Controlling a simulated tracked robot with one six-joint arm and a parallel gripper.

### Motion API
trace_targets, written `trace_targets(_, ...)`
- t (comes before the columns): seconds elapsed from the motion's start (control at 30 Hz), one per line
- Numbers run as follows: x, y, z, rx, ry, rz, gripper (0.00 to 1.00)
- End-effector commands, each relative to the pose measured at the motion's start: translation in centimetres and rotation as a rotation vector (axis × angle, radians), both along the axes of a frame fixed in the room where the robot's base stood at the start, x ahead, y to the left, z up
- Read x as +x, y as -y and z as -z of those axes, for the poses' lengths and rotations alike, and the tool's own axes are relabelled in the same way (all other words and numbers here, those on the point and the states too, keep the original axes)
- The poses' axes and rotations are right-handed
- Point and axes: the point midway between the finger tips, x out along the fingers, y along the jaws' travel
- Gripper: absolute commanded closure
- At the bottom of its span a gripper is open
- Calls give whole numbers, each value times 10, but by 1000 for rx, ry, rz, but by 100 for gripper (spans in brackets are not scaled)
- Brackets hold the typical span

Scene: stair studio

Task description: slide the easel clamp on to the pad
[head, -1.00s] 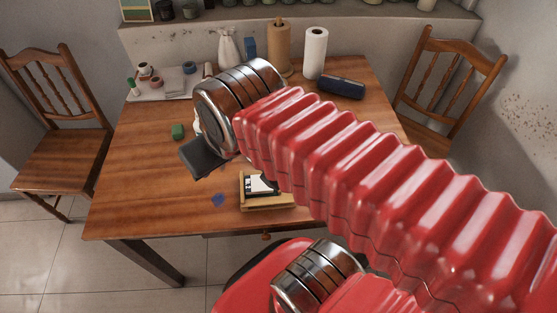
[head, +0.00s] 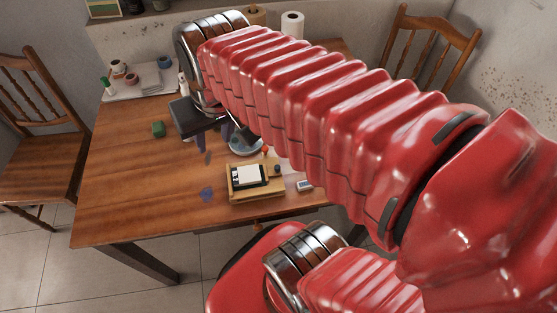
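A small wooden easel (head: 262,192) lies near the table's front edge. On it is a dark-bordered pad with a white sheet (head: 248,175). A small dark piece (head: 277,169) sits at the easel's right side; I cannot tell whether it is the clamp. My gripper (head: 218,136) is behind and above the easel, apart from the pad. Its dark body shows below the metal wrist ring, and my red arm hides part of it. Its fingers are too unclear to tell how far apart they are or whether they hold anything.
A bluish round dish (head: 246,147) is behind the easel. A blue piece (head: 206,194) lies left of it, a small white-and-blue block (head: 305,185) right. A green block (head: 158,129) is further left. A tray (head: 150,87) holds tapes. The table's left front is clear.

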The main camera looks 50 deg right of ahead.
Motion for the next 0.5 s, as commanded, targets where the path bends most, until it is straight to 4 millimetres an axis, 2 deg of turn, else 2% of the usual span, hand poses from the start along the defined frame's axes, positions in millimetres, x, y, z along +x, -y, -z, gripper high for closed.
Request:
trace_targets(0.23,10,48,18,99,-153,260,67)
trace_targets(0.5,11,102,40,222,-304,540,67)
